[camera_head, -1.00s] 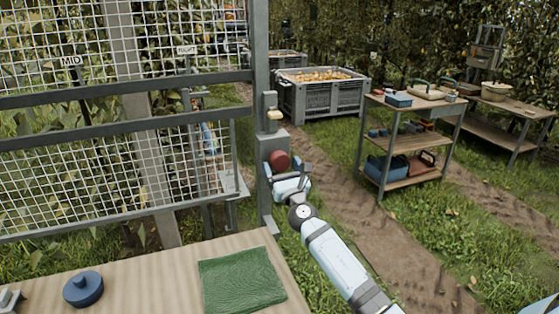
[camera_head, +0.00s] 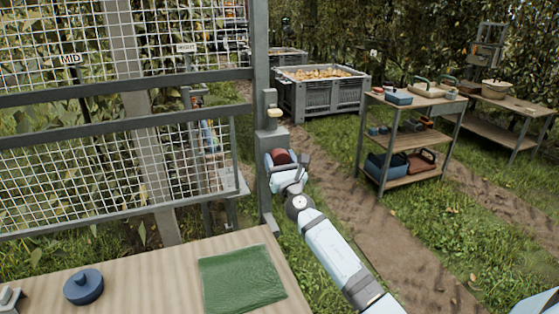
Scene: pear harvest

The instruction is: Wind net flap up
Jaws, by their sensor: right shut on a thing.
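The net flap (camera_head: 110,178) is a white mesh panel in a grey frame, hanging below a dark grey crossbar on the left. Its bottom bar (camera_head: 120,214) hangs above the grass, behind the table. A winder with a dark red round part (camera_head: 281,155) sits on a grey box (camera_head: 272,139) fixed to the post at the flap's right. My right gripper (camera_head: 286,168) is shut on the winder at its front, partly covering the red part. The gripped portion is hidden by the fingers. My left gripper is not in view.
A wooden table (camera_head: 140,270) in front holds a green folded cloth (camera_head: 241,279) and a blue round lidded object (camera_head: 84,287). A grey crate of pears (camera_head: 322,96) and a shelf bench (camera_head: 412,110) stand back right. A dirt path (camera_head: 400,240) runs along the right.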

